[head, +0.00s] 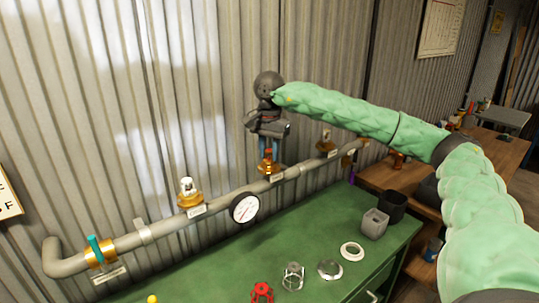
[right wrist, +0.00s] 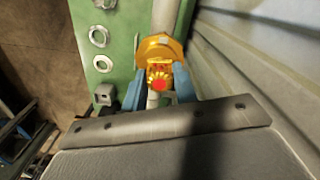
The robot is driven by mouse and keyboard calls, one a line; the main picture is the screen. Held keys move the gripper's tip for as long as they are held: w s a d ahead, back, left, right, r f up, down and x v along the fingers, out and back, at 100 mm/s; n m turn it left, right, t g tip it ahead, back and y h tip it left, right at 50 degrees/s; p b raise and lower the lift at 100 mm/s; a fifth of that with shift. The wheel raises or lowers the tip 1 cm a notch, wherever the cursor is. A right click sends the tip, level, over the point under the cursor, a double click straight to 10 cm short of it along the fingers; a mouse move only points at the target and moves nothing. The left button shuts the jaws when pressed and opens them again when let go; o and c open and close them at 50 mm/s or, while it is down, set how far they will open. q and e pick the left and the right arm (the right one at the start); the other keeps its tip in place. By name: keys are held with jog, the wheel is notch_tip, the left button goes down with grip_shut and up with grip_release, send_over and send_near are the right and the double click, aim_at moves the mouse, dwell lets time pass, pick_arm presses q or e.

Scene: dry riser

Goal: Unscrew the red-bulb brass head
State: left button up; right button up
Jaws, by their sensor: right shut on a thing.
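The red-bulb brass head (head: 267,166) stands upright on the grey pipe (head: 160,228) along the corrugated wall. In the right wrist view the brass head (right wrist: 160,50) shows its red bulb (right wrist: 159,84) facing the camera. My right gripper (head: 269,152) reaches down on it from above. Its blue fingers, also seen in the right wrist view (right wrist: 158,88), lie on either side of the head and are shut on it. The head's base is on the pipe; its thread is hidden. My left gripper is not in view.
On the pipe are a silver-topped head (head: 188,189), a pressure gauge (head: 245,208), another brass fitting (head: 326,146) and a teal-handled valve (head: 97,250). The green bench (head: 225,268) holds a red handwheel (head: 262,292), a wire cage (head: 293,276), rings and a grey cup (head: 374,224).

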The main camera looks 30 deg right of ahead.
jog(key=shift+f+n+b, duration=0.2)
jog(key=shift+n+b, duration=0.2)
jog(key=shift+n, duration=0.1)
jog(key=shift+n+b, duration=0.5)
jog(key=shift+n, duration=0.5)
jog(key=shift+n+b, duration=0.4)
jog(key=shift+n, duration=0.5)
jog(key=shift+r+n, duration=0.2)
jog(key=shift+n, duration=0.3)
jog(key=o, duration=1.1)
jog(key=shift+w, duration=0.1)
jog(key=shift+c, duration=0.2)
